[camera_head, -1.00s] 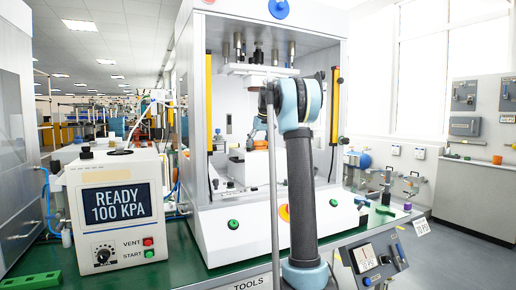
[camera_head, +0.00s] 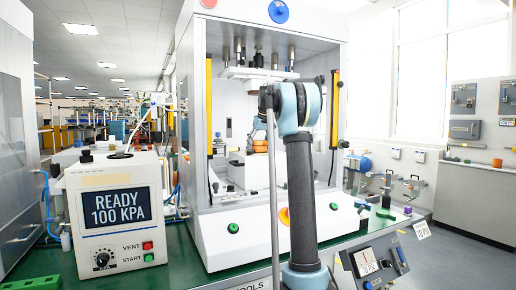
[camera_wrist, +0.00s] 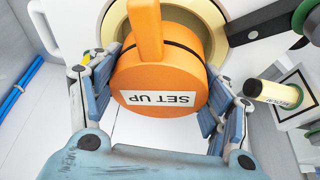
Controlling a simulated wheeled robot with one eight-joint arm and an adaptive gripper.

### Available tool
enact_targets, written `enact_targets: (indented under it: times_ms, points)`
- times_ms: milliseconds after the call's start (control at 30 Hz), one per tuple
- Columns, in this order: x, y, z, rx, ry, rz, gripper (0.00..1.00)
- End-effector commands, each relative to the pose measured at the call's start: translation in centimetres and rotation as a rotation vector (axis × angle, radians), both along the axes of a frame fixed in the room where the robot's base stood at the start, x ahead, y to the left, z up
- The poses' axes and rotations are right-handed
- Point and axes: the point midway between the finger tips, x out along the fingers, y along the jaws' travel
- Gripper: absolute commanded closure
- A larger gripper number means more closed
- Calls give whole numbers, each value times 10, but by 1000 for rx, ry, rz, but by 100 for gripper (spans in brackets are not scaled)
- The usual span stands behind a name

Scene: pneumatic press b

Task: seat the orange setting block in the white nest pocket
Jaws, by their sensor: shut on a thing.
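The orange setting block (camera_wrist: 145,75) is round, with an upright orange handle and a white "SET UP" label, in the wrist view. My gripper (camera_wrist: 160,84) is shut on it, with blue-grey finger pads on its left and right sides. The white nest (camera_wrist: 70,22) lies behind and below the block. A beige ring (camera_wrist: 116,22) around the pocket shows past its upper edge. The block covers most of the pocket, so I cannot tell how deep it sits.
A dark arm-like bar (camera_wrist: 262,30) with a green ring (camera_wrist: 306,14) lies to the upper right. The press's upper plate (camera_head: 258,73) hangs above the nest. Yellow strips (camera_head: 209,105) flank the opening.

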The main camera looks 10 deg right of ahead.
Motion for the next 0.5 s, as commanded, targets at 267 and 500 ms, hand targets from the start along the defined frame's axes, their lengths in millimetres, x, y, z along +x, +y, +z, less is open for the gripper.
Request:
enact_targets:
  times_ms: [267, 500]
  points:
    - [0, 0, -1, 0, 0, 0, 67]
    - [0, 0, -6, 0, 0, 0, 67]
